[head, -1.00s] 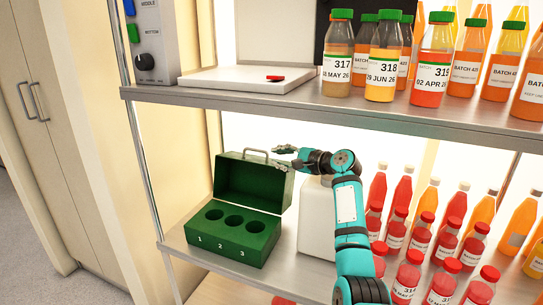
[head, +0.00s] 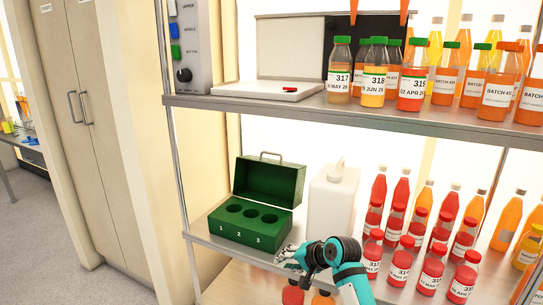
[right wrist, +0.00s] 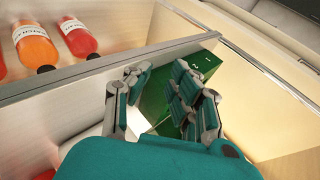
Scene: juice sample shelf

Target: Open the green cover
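The green cover (head: 270,179) is the lid of a green box (head: 243,241) on the lower shelf, left side. The cover stands raised at the back, with a metal handle on its top edge. My right gripper (head: 287,257) is in front of the box's right corner, clear of the cover. In the right wrist view, its fingers (right wrist: 158,92) are spread with nothing between them, and part of the green box (right wrist: 205,62) shows beyond. My left gripper is not in view.
A white jug (head: 331,201) stands right of the box. Several red-capped bottles (head: 401,262) fill the lower shelf further right. The upper shelf (head: 300,104) above the box holds bottles and a flat white device (head: 250,91). A metal post (head: 176,150) stands at the left.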

